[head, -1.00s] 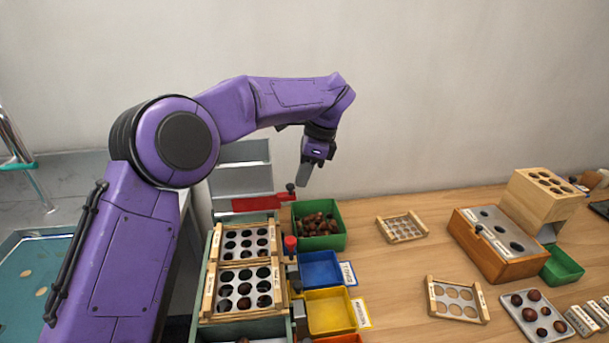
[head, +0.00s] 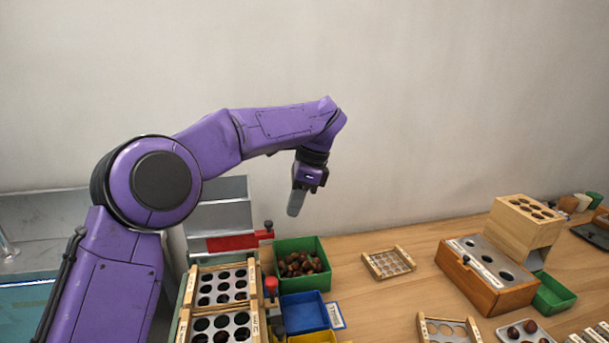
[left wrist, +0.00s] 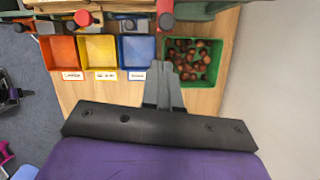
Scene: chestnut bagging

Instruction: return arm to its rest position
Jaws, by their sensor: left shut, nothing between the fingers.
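My left arm comes in from the left in the head view, bent over with its gripper (head: 298,202) pointing down. The gripper is shut and empty, held in the air above and beyond the green bin of chestnuts (head: 318,279). In the left wrist view the closed fingers (left wrist: 163,90) reach toward the gap between the blue bin (left wrist: 138,50) and the green bin, which also shows there (left wrist: 211,77). I see nothing between the fingers. My right gripper is not in view.
Wooden sizing trays (head: 222,287) stand below the arm, by a red bar (head: 232,242). The yellow bin (left wrist: 98,52) and red bin (left wrist: 61,55) line up beside the blue one. A small wooden frame (head: 389,263) and a wooden box (head: 487,277) stand right. Bare table lies between.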

